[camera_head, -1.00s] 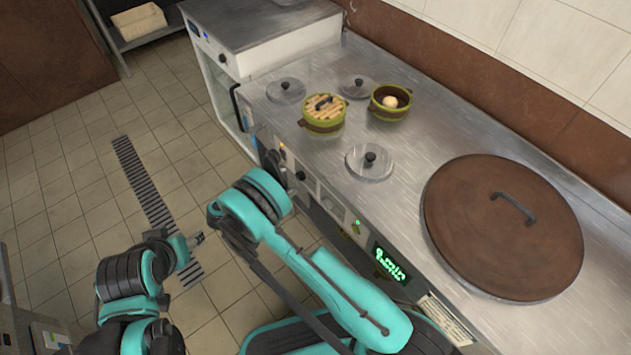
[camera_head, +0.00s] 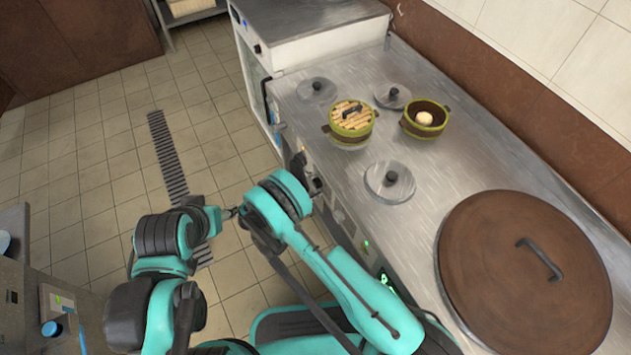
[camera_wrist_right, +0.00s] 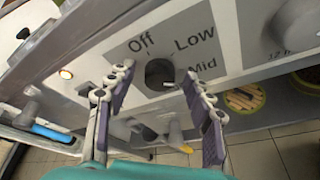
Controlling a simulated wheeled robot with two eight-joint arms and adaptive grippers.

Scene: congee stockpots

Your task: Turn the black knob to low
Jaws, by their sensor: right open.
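The black knob (camera_wrist_right: 159,73) sits on a pale panel in the right wrist view, with the labels Off, Low and Mid around it. A white mark on the knob points to its lower right, below the word Mid. My right gripper (camera_wrist_right: 156,76) is open, with one finger on each side of the knob. I cannot tell whether either finger touches it. In the head view my right gripper (camera_head: 308,174) is at the counter's front face, and the knob cannot be made out there. My left gripper (camera_head: 230,212) shows only as a small dark tip over the floor.

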